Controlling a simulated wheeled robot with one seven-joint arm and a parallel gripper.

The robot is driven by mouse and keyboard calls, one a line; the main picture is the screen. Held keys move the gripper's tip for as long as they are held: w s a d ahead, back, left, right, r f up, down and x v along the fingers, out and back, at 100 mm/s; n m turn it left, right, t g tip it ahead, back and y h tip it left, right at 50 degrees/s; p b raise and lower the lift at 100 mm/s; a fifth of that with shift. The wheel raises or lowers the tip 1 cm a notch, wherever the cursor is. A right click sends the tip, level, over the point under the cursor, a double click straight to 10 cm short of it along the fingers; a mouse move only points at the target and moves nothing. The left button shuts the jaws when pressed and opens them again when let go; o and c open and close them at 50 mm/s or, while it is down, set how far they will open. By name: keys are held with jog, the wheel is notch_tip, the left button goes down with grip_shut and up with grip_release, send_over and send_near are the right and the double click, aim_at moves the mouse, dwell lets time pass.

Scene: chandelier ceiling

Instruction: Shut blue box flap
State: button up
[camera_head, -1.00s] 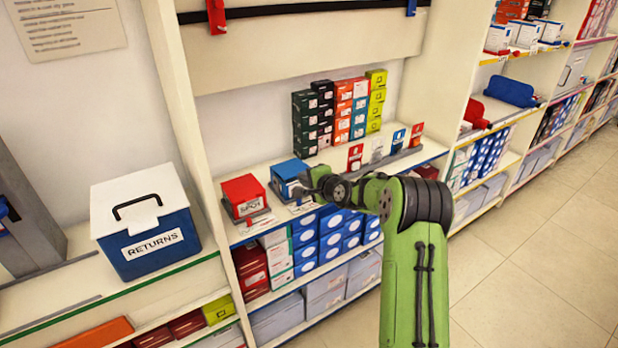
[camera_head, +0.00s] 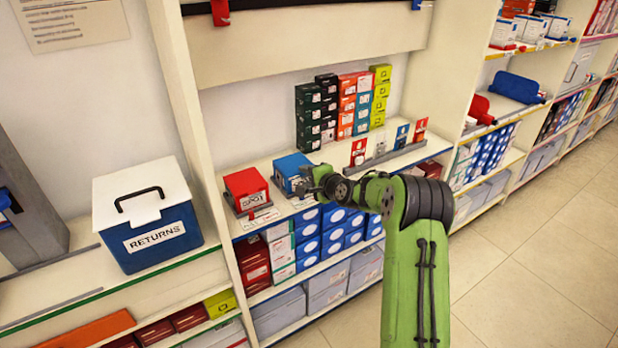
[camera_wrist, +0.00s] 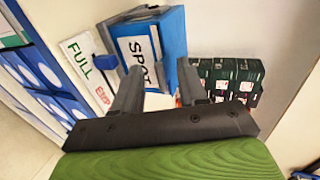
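The blue box (camera_head: 291,170) stands on the shelf, just right of a red box (camera_head: 246,186). My gripper (camera_head: 309,186) is at its front right side, and the arm partly covers it. In the wrist view the blue box (camera_wrist: 173,25) fills the upper middle, with a white label reading "SPOT". My gripper (camera_wrist: 159,65) is open there, with its two fingers apart and the box's labelled face just beyond them. No object shows clearly gripped between the fingers. I cannot tell the flap's angle, and whether a finger touches the box is unclear.
A card reading "FULL" (camera_wrist: 78,62) lies beside the blue box. Stacked dark green boxes (camera_wrist: 232,75) stand to its right in the wrist view. A sloped rack of small cards (camera_head: 385,152) is right of my gripper. A "RETURNS" bin (camera_head: 150,240) stands left.

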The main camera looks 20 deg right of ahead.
jog(key=shift+s+d+r, duration=0.1)
jog(key=shift+r, duration=0.05)
jog(key=p+v, duration=0.2)
jog(key=v, duration=1.3)
jog(key=shift+s, duration=0.3)
jog(key=shift+r, duration=0.1)
jog(key=s+a+r+n+g+p, duration=0.55)
jog(key=s+a+r+n, duration=0.5)
jog(key=a, duration=0.25)
jog(key=s+r+n+g+h+p, duration=0.1)
jog(key=s+r+n+p, duration=0.1)
jog(key=s, duration=0.9)
jog(key=s+a+r+n+g+h+p, duration=0.1)
jog(key=s+r+n+p, duration=0.2)
jog(key=s+r, duration=0.3)
jog(key=s+p, duration=0.1)
jog(key=s, duration=0.3)
jog(key=shift+s+h, duration=0.3)
jog(key=shift+s, duration=0.05)
